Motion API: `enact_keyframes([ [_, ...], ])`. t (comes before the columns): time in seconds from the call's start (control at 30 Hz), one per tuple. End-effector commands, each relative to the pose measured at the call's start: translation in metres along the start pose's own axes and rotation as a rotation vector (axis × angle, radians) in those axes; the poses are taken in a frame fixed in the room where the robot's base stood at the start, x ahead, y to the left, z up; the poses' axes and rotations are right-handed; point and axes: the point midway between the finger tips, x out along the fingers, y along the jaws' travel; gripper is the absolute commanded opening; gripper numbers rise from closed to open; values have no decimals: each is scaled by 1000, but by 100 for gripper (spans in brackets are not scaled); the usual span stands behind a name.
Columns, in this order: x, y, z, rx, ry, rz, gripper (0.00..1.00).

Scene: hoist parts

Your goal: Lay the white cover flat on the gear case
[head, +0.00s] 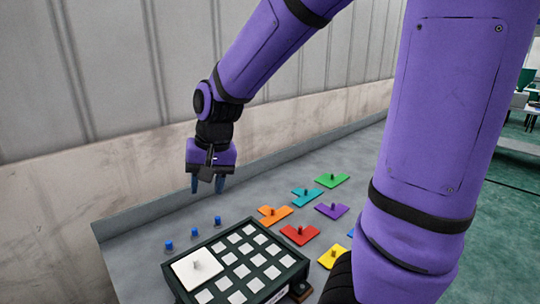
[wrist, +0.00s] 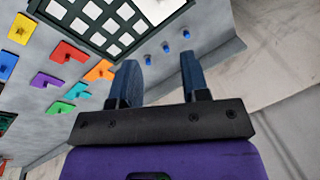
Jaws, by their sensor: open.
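The white cover (head: 192,272), a square plate with a small grey knob, lies at the left corner of the dark green gear case (head: 268,289). It looks about level there; I cannot tell whether it sits fully down. The case top shows several white squares in a grid. In the wrist view the cover (wrist: 155,8) is cut by the top edge, beside the case's grid (wrist: 112,25). My gripper (head: 207,187) is open and empty, above and behind the cover, apart from it. Its two blue fingers (wrist: 160,70) show in the wrist view.
Several blue pegs (head: 193,233) stand on the grey bench behind the case. Knobbed coloured pieces lie to the right: orange (head: 271,217), red (head: 296,236), teal (head: 304,198), green (head: 328,181), purple (head: 329,212) and yellow (head: 333,259). A wall (head: 110,180) rises behind the bench.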

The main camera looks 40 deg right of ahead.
Motion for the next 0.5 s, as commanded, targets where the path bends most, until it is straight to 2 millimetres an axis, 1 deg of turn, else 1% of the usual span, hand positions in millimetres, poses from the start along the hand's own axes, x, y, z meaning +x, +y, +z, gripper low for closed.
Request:
enact_keyframes([
  [0.03,-14,5,6,-27,21,-15,42],
  [0.2,-53,20,28,-137,83,-32,42],
  [0.4,-91,40,58,-264,172,-20,42],
  [0.5,-107,50,74,-324,219,0,42],
])
